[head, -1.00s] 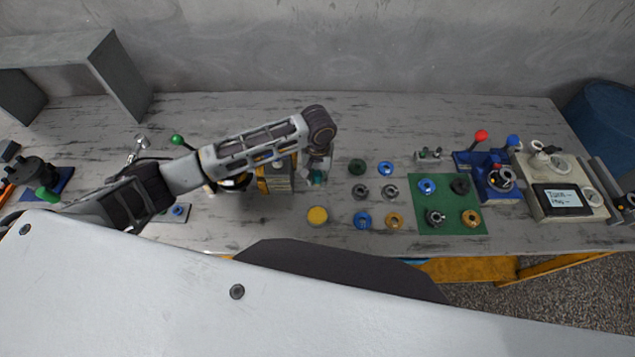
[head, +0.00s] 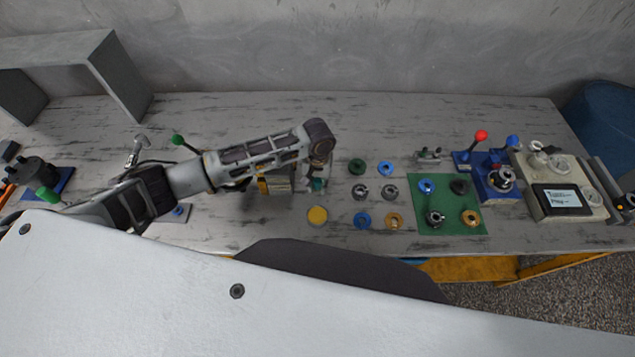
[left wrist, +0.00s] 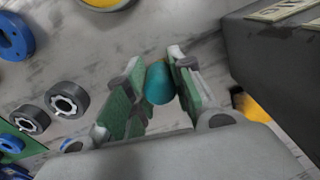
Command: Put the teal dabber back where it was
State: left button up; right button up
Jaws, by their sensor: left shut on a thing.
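The teal dabber (left wrist: 160,83) is between the green-padded fingers of my left gripper (left wrist: 156,85) in the left wrist view. My left gripper is shut on it. In the head view the dabber shows as a small teal patch (head: 318,184) under the end of my left arm, right of the yellow and grey box. Bare table shows around it, and I cannot tell whether it touches the table. My right gripper is not in view.
A yellow round tin (head: 317,215) stands in front of the gripper. Several rings, such as a blue one (head: 362,220), lie to the right, beside a green mat (head: 450,224). A dark block (left wrist: 275,60) is close to the gripper. A blue fixture (head: 497,182) stands further right.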

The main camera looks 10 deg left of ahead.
aim_at(317, 181)
pick_arm(q)
jog(key=o, duration=0.9)
jog(key=shift+r+b, duration=0.35)
jog(key=shift+r, duration=5.7)
jog(key=shift+s, duration=0.15)
